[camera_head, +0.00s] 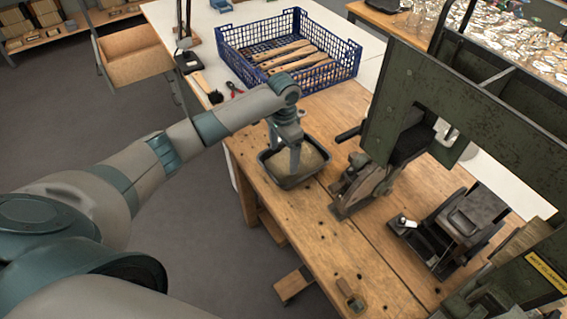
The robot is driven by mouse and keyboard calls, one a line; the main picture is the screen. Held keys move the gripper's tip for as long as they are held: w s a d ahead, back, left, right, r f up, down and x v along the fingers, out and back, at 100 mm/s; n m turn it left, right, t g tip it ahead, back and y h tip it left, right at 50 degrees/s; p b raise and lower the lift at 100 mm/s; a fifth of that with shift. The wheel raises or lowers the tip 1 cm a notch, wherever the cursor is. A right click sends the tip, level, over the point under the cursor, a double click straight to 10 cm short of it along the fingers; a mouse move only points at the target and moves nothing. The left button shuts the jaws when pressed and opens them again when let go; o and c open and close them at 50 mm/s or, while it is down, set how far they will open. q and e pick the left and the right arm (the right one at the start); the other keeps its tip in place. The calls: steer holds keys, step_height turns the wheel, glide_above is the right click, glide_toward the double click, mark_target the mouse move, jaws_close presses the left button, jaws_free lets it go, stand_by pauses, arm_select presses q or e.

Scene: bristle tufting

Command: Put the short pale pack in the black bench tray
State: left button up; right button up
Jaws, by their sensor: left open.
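The black bench tray (272,176) sits on the wooden bench, left of the machine's lever. Pale material (312,158) covers its inside, and I cannot make out a separate short pack in it. My left gripper (294,170) points down over the tray, with its fingertips at or just above the pale material. It is open, and nothing shows between its fingers. The gripper hides part of the tray's middle. My right gripper is not in view.
A blue crate (341,50) with wooden handles stands behind the tray. A brush (206,86) and red-handled pliers (234,88) lie left of it. A green machine (425,105) stands to the right. The bench front is mostly clear, with a small wooden block (349,294).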

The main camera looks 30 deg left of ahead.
mark_target(284, 165)
arm_select(q)
step_height(284, 165, up, 6)
steer(key=b, duration=0.1)
stand_by(0.7)
